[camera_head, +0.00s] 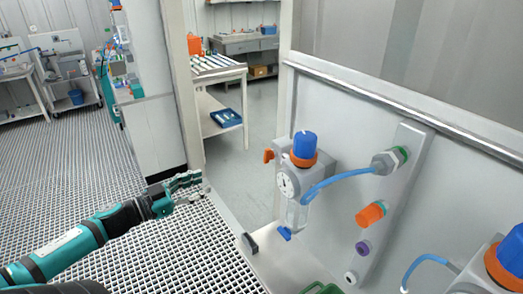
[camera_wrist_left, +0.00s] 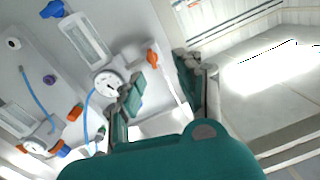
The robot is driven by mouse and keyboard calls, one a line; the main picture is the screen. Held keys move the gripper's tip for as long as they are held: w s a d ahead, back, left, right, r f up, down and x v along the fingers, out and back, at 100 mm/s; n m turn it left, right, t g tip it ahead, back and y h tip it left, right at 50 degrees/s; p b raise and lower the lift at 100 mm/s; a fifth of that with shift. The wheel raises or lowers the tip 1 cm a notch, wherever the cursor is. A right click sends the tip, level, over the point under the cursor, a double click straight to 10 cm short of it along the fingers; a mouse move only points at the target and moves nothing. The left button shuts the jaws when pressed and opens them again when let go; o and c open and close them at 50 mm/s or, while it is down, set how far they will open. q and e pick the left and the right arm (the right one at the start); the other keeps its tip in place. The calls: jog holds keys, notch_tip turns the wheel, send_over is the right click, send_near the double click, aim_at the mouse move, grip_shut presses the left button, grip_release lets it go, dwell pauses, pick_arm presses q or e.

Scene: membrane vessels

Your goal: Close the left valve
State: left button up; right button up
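The left membrane vessel (camera_head: 292,185) is mounted on the grey panel, with a blue cap, an orange ring and a round dial gauge. A small orange valve handle (camera_head: 268,155) sticks out from its left side. In the left wrist view the orange handle (camera_wrist_left: 152,58) shows beyond the gap between the fingers, with the gauge (camera_wrist_left: 108,85) to its left. My left gripper (camera_head: 190,185) is to the left of the vessel and lower in the picture, apart from the handle. Its fingers (camera_wrist_left: 160,82) are spread and empty. My right gripper is not in view.
A blue hose (camera_head: 340,180) runs from the vessel to a fitting on the panel. Orange and purple ports (camera_head: 370,214) sit below that fitting. A second vessel (camera_head: 500,265) is at the lower right. A white post (camera_head: 182,85) stands behind my left gripper.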

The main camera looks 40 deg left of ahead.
aim_at(265, 157)
pick_arm(q)
jog(key=shift+m+h, duration=0.6)
jog(key=shift+s+d+r+p+x, duration=0.15)
jog(key=shift+d+r+p+x, duration=0.2)
jog(key=shift+x, duration=2.75)
jog(key=shift+s+d+r+p+x, duration=0.2)
jog(key=shift+d+r+x, duration=0.2)
jog(key=shift+x, duration=2.75)
jog(key=shift+s+d+r+p+x, duration=0.1)
jog(key=shift+d+r+p+x, duration=0.25)
jog(key=shift+x, duration=2.75)
jog(key=shift+s, duration=0.1)
grip_shut()
